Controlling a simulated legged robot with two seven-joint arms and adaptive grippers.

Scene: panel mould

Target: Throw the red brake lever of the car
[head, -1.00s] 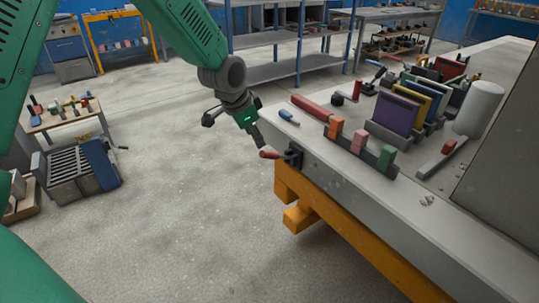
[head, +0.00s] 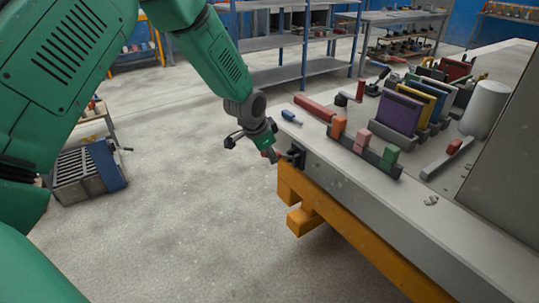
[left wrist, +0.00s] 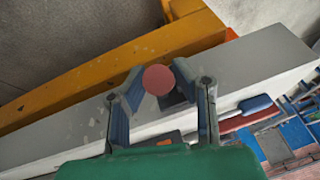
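The red brake lever (head: 281,156) sticks out from a dark bracket (head: 296,154) on the side of the car's long grey bed (head: 335,172). My left gripper (head: 268,154) is at the lever's outer end and hides part of it in the head view. In the left wrist view, the lever's round red end (left wrist: 158,79) faces the camera between the two fingertips of the left gripper (left wrist: 158,75). The fingers stand apart, one on each side of the red end; whether they touch it is not clear. My right gripper is not in view.
An orange beam (head: 345,225) runs below the grey bed.

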